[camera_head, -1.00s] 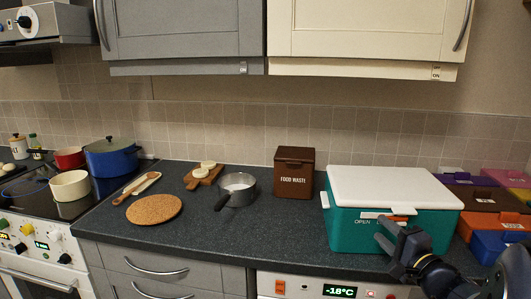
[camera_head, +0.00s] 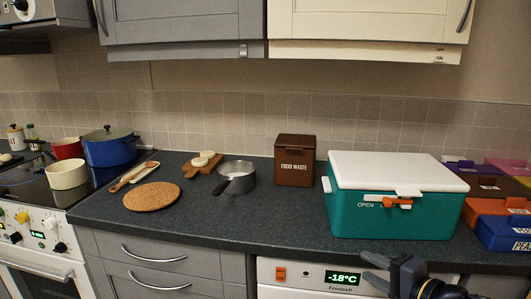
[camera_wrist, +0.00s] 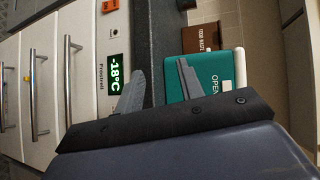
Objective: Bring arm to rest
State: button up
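My gripper (camera_head: 378,272) is at the lower right of the head view, in front of the counter edge and below the teal cool box. In the wrist view my gripper (camera_wrist: 160,85) shows two grey fingers spread apart with nothing between them. The arm behind it is mostly cut off by the bottom of the head view.
A teal cool box (camera_head: 400,217) with a white lid stands near the gripper. Several colored boxes (camera_head: 502,234) sit at right. A brown food waste bin (camera_head: 295,160), saucepan (camera_head: 237,177) and cork mat (camera_head: 152,196) stand left. The freezer front (camera_head: 300,277) is below.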

jog(key=s+a+f+n+g+h+b, duration=0.1)
jog(key=s+a+f+n+g+b, duration=0.2)
jog(key=f, duration=0.5)
jog(key=s+a+f+n+g+h+b, duration=0.1)
jog(key=s+a+f+n+g+b, duration=0.15)
jog(key=f+b, duration=0.4)
jog(key=s+a+f+n+g+h+b, duration=0.1)
jog(key=s+a+f+g+b, duration=0.2)
jog(key=f, duration=0.6)
jog(key=s+d+f+n+h+b, duration=0.3)
jog(key=d+f+n+h+b, duration=0.1)
jog(key=f+b, duration=0.4)
jog(key=shift+s+g+h, duration=0.25)
jog(key=shift+g+h, duration=0.2)
jog(key=shift+h, duration=0.05)
